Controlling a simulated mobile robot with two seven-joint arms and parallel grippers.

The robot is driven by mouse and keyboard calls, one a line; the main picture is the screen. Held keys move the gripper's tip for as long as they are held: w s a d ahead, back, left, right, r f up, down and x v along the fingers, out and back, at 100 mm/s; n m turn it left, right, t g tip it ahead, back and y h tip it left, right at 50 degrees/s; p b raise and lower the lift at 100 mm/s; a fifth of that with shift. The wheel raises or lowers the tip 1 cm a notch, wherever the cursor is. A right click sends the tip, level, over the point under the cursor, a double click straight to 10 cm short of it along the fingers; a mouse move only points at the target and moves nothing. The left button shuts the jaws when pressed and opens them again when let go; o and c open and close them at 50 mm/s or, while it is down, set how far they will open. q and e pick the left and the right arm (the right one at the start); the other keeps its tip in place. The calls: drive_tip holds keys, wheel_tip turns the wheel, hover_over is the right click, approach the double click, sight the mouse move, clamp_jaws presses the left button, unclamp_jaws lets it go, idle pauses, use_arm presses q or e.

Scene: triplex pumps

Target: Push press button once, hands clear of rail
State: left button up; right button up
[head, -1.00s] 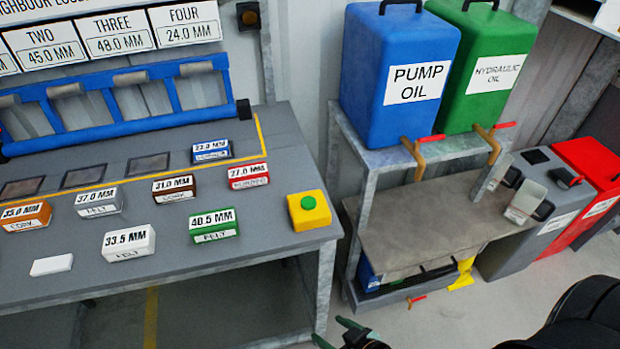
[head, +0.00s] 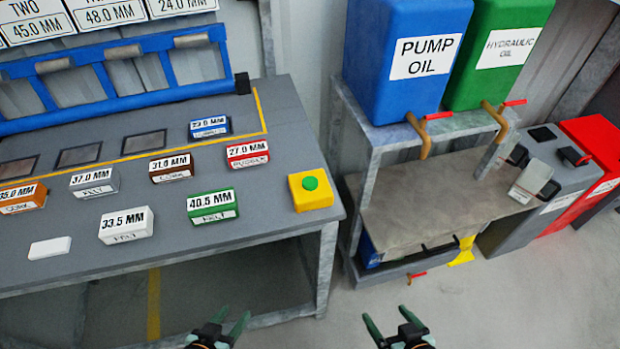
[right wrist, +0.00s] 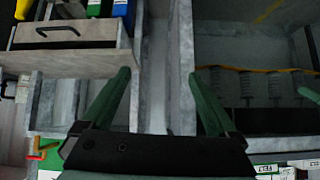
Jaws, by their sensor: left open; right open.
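The press button is a green round cap (head: 310,183) on a yellow box (head: 312,199) at the right front corner of the grey bench. The blue rail (head: 120,97) runs along the back of the bench. My left gripper (head: 228,318) is open and empty, low in the head view, in front of the bench and below the button. My right gripper (head: 386,314) is open and empty, to the right of the bench's front leg. It also shows in the right wrist view (right wrist: 160,80), with nothing between its fingers. Both grippers are apart from the button and rail.
Labelled blocks, such as the green 40.5 MM block (head: 213,205) and white 33.5 MM block (head: 126,225), stand on the bench (head: 190,243) left of the button. A metal stand (head: 400,215) with blue and green oil cans is to the right. The floor in front is clear.

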wheel_tip(320, 180, up, 4)
drive_tip(key=p, duration=0.4)
drive_tip(key=shift+c, duration=0.5)
clamp_jaws()
idle(1.1)
